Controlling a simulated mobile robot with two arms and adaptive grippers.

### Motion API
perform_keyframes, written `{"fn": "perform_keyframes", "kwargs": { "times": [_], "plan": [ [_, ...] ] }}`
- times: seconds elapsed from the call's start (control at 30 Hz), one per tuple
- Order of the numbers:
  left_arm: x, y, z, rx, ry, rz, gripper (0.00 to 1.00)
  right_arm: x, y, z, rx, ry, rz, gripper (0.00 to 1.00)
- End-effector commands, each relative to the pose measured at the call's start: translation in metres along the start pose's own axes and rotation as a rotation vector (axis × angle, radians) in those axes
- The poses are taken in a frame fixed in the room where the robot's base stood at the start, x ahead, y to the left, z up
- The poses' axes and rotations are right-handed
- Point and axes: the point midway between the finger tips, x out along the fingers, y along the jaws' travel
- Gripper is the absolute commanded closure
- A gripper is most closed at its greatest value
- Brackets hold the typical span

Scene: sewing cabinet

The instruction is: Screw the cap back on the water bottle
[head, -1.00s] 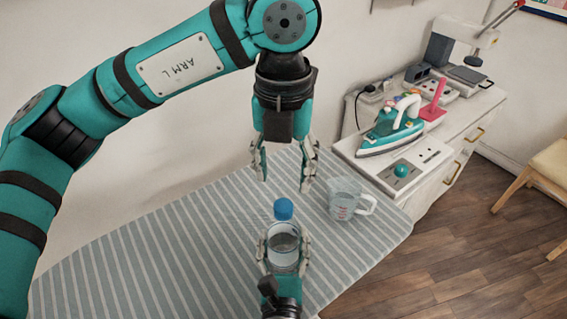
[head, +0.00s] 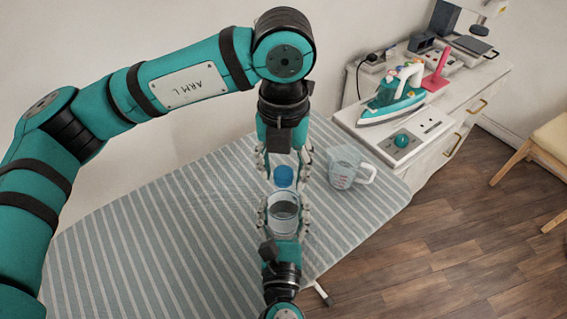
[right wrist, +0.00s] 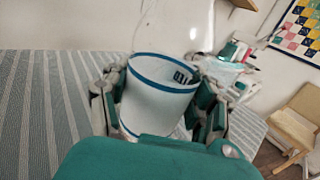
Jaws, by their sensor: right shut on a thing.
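The water bottle (head: 284,210) stands upright over the striped board, and its blue cap (head: 284,176) shows at its top. I cannot tell whether the cap is threaded on or just sits there. My right gripper (head: 284,222) comes from the front and is shut on the bottle's body. In the right wrist view the bottle's white, blue-edged label (right wrist: 158,98) is between the fingers, with clear plastic above; the cap is out of that view. My left gripper (head: 286,170) points down from above, open, its fingers on either side of the cap with visible gaps.
A clear measuring jug (head: 347,168) stands on the striped ironing board (head: 160,240), close to the right of the left gripper. A teal iron (head: 393,101) rests on the white cabinet (head: 425,150) beyond. The board's left part is clear.

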Motion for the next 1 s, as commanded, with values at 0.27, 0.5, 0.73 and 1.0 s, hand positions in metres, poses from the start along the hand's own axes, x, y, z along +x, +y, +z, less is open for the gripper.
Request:
{"fn": "perform_keyframes", "kwargs": {
  "times": [0.27, 0.5, 0.73, 1.0],
  "plan": [
    [-0.0003, 0.0000, 0.0001, 0.000, 0.000, 0.000, 0.95, 0.0000, 0.0000, 0.0001, 0.000, 0.000, 0.000, 1.00],
    [-0.0004, 0.0000, 0.0001, 0.041, 0.000, 0.000, 1.00, 0.0000, 0.0001, 0.0001, 0.000, 0.000, 0.000, 1.00],
    [-0.0003, 0.0002, 0.0001, 0.501, 0.000, 0.000, 1.00, 0.0000, 0.0001, 0.0001, 0.000, 0.000, 0.000, 1.00],
    [0.0004, 0.0004, 0.0002, 1.192, 0.000, 0.001, 1.00, 0.0000, 0.0001, 0.0001, 0.000, 0.000, 0.000, 1.00]
  ]
}}
